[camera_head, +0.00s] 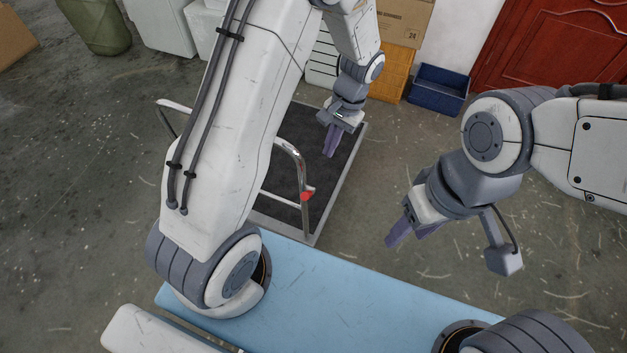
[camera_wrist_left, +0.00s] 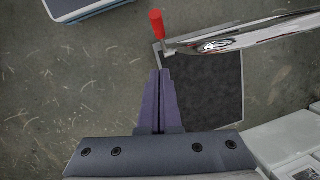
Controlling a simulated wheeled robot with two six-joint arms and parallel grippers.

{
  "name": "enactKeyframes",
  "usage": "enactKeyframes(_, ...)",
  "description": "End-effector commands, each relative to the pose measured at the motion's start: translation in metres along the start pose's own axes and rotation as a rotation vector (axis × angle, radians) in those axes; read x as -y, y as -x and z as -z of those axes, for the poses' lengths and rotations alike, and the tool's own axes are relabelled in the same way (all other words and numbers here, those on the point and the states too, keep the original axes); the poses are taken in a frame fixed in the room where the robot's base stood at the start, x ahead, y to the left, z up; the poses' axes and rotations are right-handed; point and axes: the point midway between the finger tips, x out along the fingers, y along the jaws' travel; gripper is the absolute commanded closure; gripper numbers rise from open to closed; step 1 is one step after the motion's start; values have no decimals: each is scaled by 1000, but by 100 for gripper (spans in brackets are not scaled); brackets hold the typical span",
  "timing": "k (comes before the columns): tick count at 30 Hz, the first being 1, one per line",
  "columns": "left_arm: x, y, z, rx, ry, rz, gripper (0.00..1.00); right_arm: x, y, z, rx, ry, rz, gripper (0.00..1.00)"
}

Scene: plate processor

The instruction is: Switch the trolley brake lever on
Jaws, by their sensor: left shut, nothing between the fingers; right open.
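The trolley (camera_head: 322,208) stands on the floor with a dark flat deck and a metal handle frame. A red brake lever (camera_head: 307,195) sits on the handle frame's near right upright. In the left wrist view the red lever (camera_wrist_left: 157,22) projects from the chrome bar (camera_wrist_left: 240,37), ahead of the fingertips and apart from them. My left gripper (camera_head: 330,153) is shut and empty, above the far part of the trolley deck. My right gripper (camera_head: 405,238) is open and empty, over the floor to the right of the trolley. My left arm hides part of the trolley handle.
A blue bin (camera_head: 438,90), an orange crate (camera_head: 391,73) and a cardboard box (camera_head: 408,20) stand at the back. The floor (camera_head: 350,225) between the trolley and my right gripper is clear.

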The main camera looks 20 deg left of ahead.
Motion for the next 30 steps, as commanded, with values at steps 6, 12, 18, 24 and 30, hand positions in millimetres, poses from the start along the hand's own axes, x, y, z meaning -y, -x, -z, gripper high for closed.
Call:
enactKeyframes(6,0,-47,-2,7,-1,0,100,0,-1,0,0,0,0,50)
enactKeyframes(12,0,-88,-2,6,0,-1,100,0,-1,0,0,0,0,50)
enactKeyframes(18,0,-106,-22,3,-1,0,100,0,0,0,0,0,0,50)
enactKeyframes(24,0,-113,-29,1,-1,-1,100,0,0,0,0,0,0,50)
enactKeyframes(30,0,-113,-29,0,0,-1,100,0,0,0,0,0,0,50)
